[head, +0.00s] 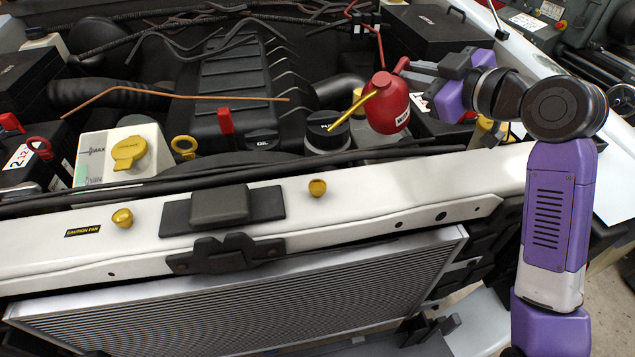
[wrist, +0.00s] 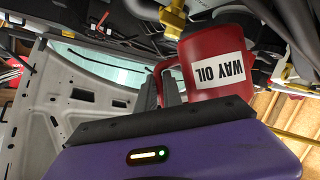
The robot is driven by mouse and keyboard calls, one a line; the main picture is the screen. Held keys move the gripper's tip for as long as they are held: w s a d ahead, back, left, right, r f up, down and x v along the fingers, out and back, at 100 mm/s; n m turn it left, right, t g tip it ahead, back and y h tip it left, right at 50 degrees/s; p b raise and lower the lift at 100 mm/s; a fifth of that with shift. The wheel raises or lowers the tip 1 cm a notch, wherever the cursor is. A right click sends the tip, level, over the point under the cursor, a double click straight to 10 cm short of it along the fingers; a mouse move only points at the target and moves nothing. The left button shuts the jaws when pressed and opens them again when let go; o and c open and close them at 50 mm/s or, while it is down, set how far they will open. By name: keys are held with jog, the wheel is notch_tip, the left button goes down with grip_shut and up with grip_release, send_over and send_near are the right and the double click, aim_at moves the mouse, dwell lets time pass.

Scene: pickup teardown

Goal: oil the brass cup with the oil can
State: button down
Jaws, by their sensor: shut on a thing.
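The red oil can (head: 388,108) is held above the engine bay at the upper right of the head view, roughly upright. Its brass spout (head: 352,110) points down and left, with the tip over the black oil cap. My gripper (head: 404,67) is shut on the can's handle at its right side. In the wrist view the can (wrist: 212,62) shows a "WAY OIL" label, beside my gripper's fingers (wrist: 163,88). Two small brass cups sit on the white front crossmember, one right (head: 317,187) and one left (head: 122,218). The spout tip is apart from both.
A black latch block (head: 222,206) stands between the cups. Behind the crossmember are the black oil cap (head: 327,130), a white reservoir with a yellow cap (head: 128,152), and a red clip (head: 225,120). A copper rod (head: 190,96) lies across the engine. Space above the crossmember is clear.

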jog(key=shift+s+a+r+n+t+b, duration=0.25)
jog(key=shift+s+n+b, duration=0.25)
jog(key=shift+b, duration=0.35)
jog(key=shift+s+a+r+n+t+b, duration=0.15)
jog(key=shift+s+a+n+t+b, duration=0.3)
jog(key=shift+b, duration=0.35)
dwell(3.3)
jog(key=shift+w+d+r+p, duration=0.2)
jog(key=shift+r+p, duration=0.05)
jog(key=shift+p, duration=0.45)
jog(key=w+m+g+p, duration=0.1)
jog(key=m+p, duration=0.1)
jog(key=w+d+m+g+p, duration=0.1)
jog(key=m+g+p, duration=0.1)
jog(key=w+d+m+g+p, duration=0.1)
jog(key=m+p, duration=0.1)
jog(key=shift+f+y, duration=0.3)
dwell(0.4)
dwell(0.6)
